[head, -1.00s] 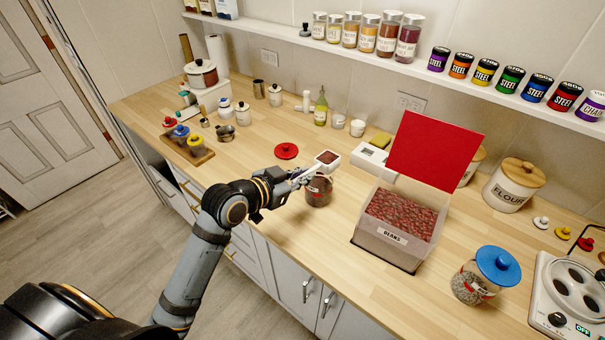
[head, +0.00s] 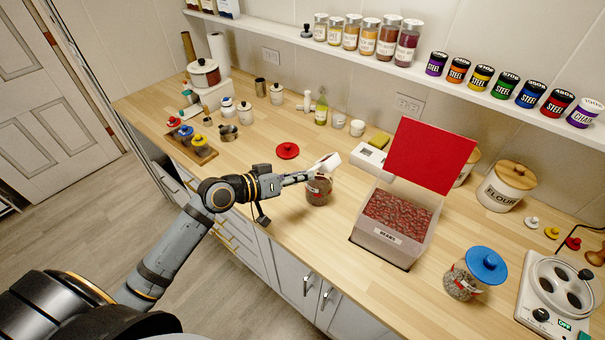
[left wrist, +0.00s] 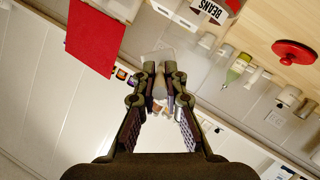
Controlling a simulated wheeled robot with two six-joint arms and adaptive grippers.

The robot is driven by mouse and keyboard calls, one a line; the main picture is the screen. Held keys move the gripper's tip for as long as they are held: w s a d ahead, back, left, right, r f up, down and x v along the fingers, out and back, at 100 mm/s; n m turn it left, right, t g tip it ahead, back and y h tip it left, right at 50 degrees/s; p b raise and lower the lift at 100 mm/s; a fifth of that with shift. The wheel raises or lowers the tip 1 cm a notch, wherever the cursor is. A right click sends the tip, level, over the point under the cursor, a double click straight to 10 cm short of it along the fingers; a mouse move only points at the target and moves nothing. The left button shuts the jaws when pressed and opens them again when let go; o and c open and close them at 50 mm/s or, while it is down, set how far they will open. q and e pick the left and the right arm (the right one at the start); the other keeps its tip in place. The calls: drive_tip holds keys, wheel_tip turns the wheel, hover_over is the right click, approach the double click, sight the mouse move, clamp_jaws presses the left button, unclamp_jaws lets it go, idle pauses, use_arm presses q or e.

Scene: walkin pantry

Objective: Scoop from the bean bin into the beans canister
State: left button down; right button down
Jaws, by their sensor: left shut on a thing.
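My left gripper (head: 303,177) is shut on the handle of a white scoop (head: 328,162) and holds it above the beans canister (head: 318,190). The scoop is tipped on its side, with its mouth towards the canister; its inside is mostly hidden. The canister is a clear open jar with dark red beans in it. The bean bin (head: 381,240) stands to its right, full of red beans, with its red lid (head: 430,152) raised. In the left wrist view the gripper fingers (left wrist: 160,88) point at the pale scoop (left wrist: 158,62). My right gripper is not in view.
A loose red lid (head: 288,150) lies behind the canister. A scale (head: 369,160) and yellow sponge sit behind.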

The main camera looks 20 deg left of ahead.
use_arm(q)
drive_tip(key=shift+d+r+p, duration=0.1)
drive_tip(key=shift+r+p, duration=1.6)
drive_tip(key=shift+r, duration=0.35)
drive_tip(key=shift+f, duration=0.1)
drive_tip(key=shift+m, duration=0.3)
drive_tip(key=r+m, duration=0.1)
drive_tip(key=m, duration=0.2)
drive_tip(key=w+m+g+b, duration=0.1)
drive_tip(key=m, duration=0.2)
drive_tip(key=a+r+m+g+h, duration=0.1)
drive_tip(key=m, duration=0.3)
drive_tip(key=shift+w+a+r, duration=0.1)
drive_tip(key=shift+w+r, duration=0.15)
drive_tip(key=shift+r, duration=0.1)
